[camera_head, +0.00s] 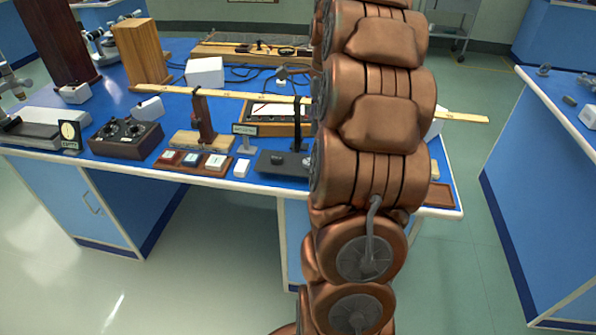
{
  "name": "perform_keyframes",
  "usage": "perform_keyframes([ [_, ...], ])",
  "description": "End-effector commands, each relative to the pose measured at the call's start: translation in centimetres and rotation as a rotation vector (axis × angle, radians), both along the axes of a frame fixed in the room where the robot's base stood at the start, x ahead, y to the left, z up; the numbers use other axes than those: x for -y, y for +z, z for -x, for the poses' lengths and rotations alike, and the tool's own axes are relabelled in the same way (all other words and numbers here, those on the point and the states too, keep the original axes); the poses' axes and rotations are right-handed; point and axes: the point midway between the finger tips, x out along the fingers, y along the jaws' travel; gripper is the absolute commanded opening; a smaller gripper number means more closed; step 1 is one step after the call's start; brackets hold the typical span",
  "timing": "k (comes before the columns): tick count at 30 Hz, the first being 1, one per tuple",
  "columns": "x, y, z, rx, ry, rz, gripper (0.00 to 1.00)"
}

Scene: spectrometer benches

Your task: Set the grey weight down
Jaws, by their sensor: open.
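My copper-coloured arm rises through the middle of the view and covers part of the blue bench (225,183). My gripper does not show in this view. I cannot pick out the grey weight with certainty. A small dark lump (277,159) sits on a dark flat plate (290,170) at the bench's front, just left of my arm. What lies behind my arm is hidden.
A long yellow rule (240,95) spans the bench on a brown upright (204,118). A dark box with knobs (126,136), a row of small tiles (191,160) and a small white block (242,168) stand near the front edge. Another blue bench (540,165) is at right, with clear floor between.

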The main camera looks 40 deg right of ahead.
Motion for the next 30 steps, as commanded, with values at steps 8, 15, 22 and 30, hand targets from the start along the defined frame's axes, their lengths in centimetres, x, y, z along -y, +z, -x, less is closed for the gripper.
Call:
perform_keyframes([
  [8, -3.7, 0.4, -0.2, 0.001, 0.163, 0.008, 0.58],
  [15, -14.4, 0.3, 1.5, -0.004, 0.679, 0.021, 0.58],
  [22, -23.2, -0.9, 6.1, -0.014, 1.189, 0.021, 0.58],
  [30, -30.3, -3.4, 13.8, -0.02, 1.771, 0.005, 0.58],
])
